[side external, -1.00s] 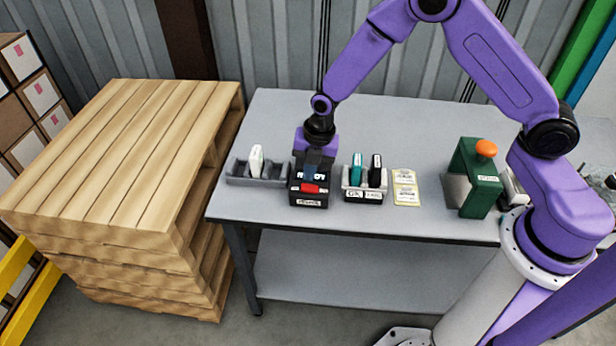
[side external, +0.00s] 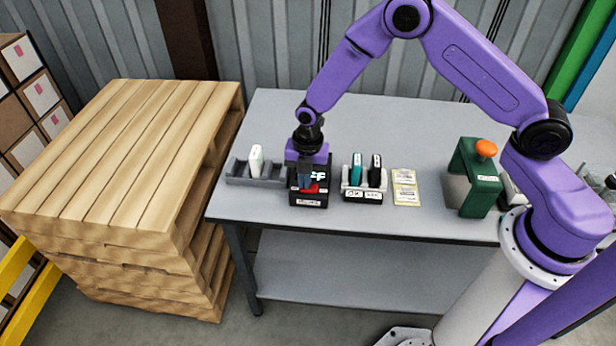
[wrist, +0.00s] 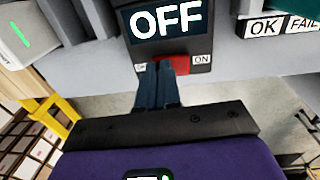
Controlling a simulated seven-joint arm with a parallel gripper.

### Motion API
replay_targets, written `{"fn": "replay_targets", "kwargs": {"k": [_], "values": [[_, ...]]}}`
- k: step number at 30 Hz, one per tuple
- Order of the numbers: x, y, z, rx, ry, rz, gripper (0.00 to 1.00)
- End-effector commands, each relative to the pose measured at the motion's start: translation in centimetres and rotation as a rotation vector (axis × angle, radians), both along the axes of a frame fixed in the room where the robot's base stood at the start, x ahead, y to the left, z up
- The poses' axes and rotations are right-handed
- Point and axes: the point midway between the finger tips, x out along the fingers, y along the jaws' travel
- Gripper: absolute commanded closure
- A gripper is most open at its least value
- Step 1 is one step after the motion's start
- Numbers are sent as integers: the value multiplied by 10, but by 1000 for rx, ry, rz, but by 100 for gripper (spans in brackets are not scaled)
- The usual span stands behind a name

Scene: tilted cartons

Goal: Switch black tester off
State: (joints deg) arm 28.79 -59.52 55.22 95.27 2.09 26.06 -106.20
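The black tester (side external: 308,198) stands on the grey table. In the wrist view its screen (wrist: 168,20) reads "OFF" in large white letters. A red switch (wrist: 182,64) sits below the screen, with "ON" printed at its right; the label at its left is partly hidden. My gripper (wrist: 157,72) has its two dark fingers together, with nothing visible between them. The fingertips are at the left part of the red switch and cover it; whether they touch it I cannot tell. In the side view my gripper (side external: 305,184) is over the tester's front.
A grey rack (side external: 270,181) with a white device (side external: 256,160) stands left of the tester. A holder (side external: 362,195) with a teal and a black device stands right, labelled OK and FAIL. Beyond are yellowish labels (side external: 405,187) and a green stand (side external: 480,185) with an orange button.

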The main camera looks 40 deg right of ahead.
Motion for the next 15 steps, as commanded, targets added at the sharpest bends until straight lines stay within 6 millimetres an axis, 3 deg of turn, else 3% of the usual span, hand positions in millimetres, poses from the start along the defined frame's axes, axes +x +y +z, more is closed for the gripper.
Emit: {"fn": "replay_targets", "kwargs": {"k": [1, 15], "values": [[-2, -1, -8, -28, 29, 1, 100], [2, 0, -12, -99, 99, -3, 100]]}}
